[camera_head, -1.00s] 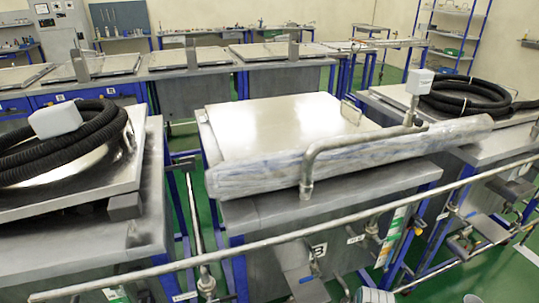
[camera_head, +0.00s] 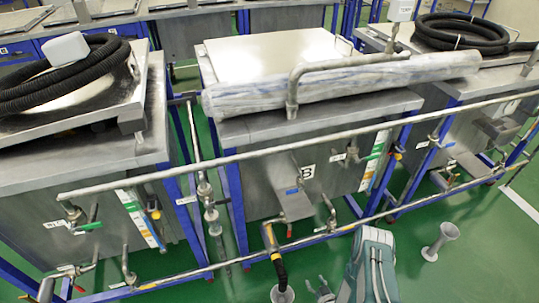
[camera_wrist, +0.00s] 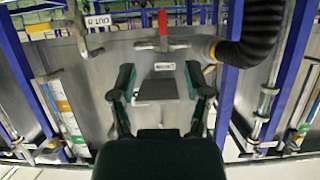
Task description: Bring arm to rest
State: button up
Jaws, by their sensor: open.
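My gripper (camera_wrist: 160,86) shows in the wrist view with its two dark green fingers spread apart. Nothing is between the fingers. Behind them are a grey metal tank front and a small grey plate (camera_wrist: 158,91). In the head view my folded teal and grey arm (camera_head: 371,265) rises at the bottom, in front of the middle tank (camera_head: 285,165), marked B. The arm stands apart from the long pipe rail.
A metal pipe rail (camera_head: 235,155) crosses in front of the tanks, with a lower pipe (camera_head: 190,273) near the floor. Valves and a black hose (camera_head: 281,273) stick out low. White floor funnels (camera_head: 440,242) stand nearby. Green floor (camera_head: 470,275) is clear at the lower right.

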jog(key=w+d+r+g+h, duration=0.1)
jog(key=w+d+r+h, duration=0.15)
jog(key=w+r, duration=0.85)
jog(key=w+d+r+g+h, duration=0.1)
jog(key=w+d+r, duration=0.2)
jog(key=w+r, duration=0.8)
jog(key=s+r+g, duration=0.1)
jog(key=s+r, duration=0.1)
jog(key=r, duration=0.7)
jog(key=s+r, duration=0.3)
jog(key=r, duration=0.5)
jog(key=s+a+r+m+g+h, duration=0.1)
jog(key=s+a+r, duration=0.1)
jog(key=s+r, duration=0.65)
jog(key=s+a+r+m+g+h, duration=0.15)
jog(key=s+r, duration=0.35)
jog(key=r, duration=0.7)
jog(key=s+a+r+g+y, duration=0.1)
jog(key=s+a+r, duration=0.1)
jog(key=s, duration=0.8)
jog(key=s+a+r, duration=0.2)
jog(key=s+r, duration=0.1)
jog(key=s, duration=0.7)
jog(key=shift+s+a+r+m+g+y, duration=0.25)
jog(key=shift+r+m+g+y, duration=0.1)
jog(key=shift+r+m+y, duration=0.1)
